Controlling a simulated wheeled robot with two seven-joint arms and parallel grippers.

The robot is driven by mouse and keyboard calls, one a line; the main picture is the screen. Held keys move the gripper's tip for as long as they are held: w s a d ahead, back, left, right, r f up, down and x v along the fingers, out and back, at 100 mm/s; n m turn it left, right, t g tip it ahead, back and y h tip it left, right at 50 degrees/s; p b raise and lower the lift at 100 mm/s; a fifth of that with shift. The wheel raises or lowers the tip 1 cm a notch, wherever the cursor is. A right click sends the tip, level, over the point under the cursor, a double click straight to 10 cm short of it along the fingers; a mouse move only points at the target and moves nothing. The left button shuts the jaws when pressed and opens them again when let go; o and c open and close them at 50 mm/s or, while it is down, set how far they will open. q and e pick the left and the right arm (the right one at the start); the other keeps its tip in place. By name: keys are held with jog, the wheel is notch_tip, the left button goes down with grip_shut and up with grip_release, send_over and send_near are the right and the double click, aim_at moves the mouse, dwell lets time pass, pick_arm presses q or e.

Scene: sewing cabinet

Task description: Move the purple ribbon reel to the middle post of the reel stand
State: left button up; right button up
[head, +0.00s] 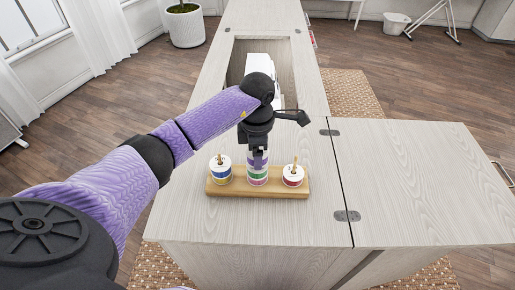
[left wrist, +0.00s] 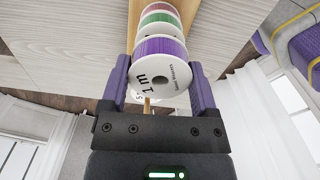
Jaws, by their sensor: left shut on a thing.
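My left gripper (head: 258,160) is shut on the purple ribbon reel (left wrist: 160,47) above the middle of the wooden reel stand (head: 217,190). In the left wrist view the reel lies between both fingers, its white flange marked "1m" facing the camera. A green reel (head: 258,174) is stacked directly below it, with a pink reel (head: 257,182) under that. The purple reel lines up with this stack; I cannot tell whether it touches the green reel. The middle post is hidden. My right gripper is not in view.
A blue and yellow stack (head: 221,172) stands on the stand's left post, and a dark red reel (head: 293,177) on the right post. Both post tips show. The cabinet top (head: 200,222) is clear around the stand. A white machine (head: 258,70) sits in the recess behind.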

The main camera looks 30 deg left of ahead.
pick_arm(q)
jog(key=shift+f, duration=0.4)
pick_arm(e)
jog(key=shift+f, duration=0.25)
pick_arm(q)
jog(key=o, duration=1.1)
notch_tip(320, 180, up, 5)
jog(key=shift+w+f+p, duration=0.1)
jog(key=shift+p, duration=0.6)
notch_tip(320, 180, up, 5)
jog(key=shift+f+p, duration=0.1)
jog(key=shift+p, duration=0.4)
jog(key=shift+r, duration=0.2)
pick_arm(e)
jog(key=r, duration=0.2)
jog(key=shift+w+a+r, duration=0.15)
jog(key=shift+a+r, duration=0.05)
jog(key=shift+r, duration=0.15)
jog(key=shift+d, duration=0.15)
